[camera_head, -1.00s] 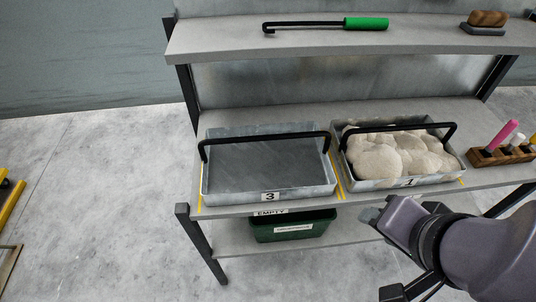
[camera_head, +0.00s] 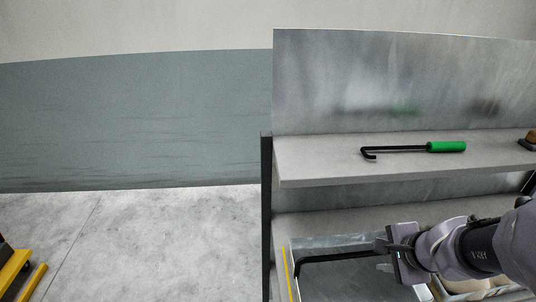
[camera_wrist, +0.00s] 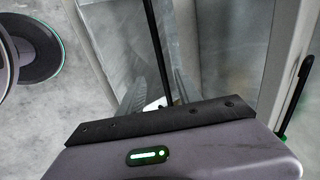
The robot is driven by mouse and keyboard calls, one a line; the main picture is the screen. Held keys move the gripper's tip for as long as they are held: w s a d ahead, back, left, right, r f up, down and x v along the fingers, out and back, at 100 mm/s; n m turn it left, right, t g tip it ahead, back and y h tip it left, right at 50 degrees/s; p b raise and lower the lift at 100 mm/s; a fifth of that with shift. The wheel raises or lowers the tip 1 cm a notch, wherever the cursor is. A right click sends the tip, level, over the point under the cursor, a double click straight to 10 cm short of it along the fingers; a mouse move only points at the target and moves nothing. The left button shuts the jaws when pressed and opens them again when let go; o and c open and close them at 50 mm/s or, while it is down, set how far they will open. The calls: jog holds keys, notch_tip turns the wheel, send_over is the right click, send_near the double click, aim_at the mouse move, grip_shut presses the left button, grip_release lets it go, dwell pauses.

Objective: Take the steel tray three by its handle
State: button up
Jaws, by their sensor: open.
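The steel tray three (camera_head: 352,281) stands on the lower shelf at the bottom of the head view, cut off by the frame. Its black handle (camera_head: 335,256) spans above it. My gripper (camera_head: 392,252) is over the tray's right part, close to the handle's right end. In the wrist view the handle (camera_wrist: 156,45) runs down between the two grey fingers of my gripper (camera_wrist: 160,88), which are apart. A piece of white label (camera_wrist: 157,103) shows behind the gripper's dark plate. Whether the fingers touch the handle cannot be told.
A black hook with a green grip (camera_head: 446,147) lies on the upper shelf (camera_head: 320,160), above and behind my gripper. A second tray (camera_head: 440,291) with pale fluff is partly hidden under my arm. A dark post (camera_head: 267,200) bounds the shelf's left.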

jog(key=b, duration=0.3)
send_near(361, 254)
jog(key=b+x, duration=0.4)
jog(key=x, duration=0.7)
jog(key=shift+f+b, duration=0.15)
jog(key=shift+b, duration=0.25)
grip_shut()
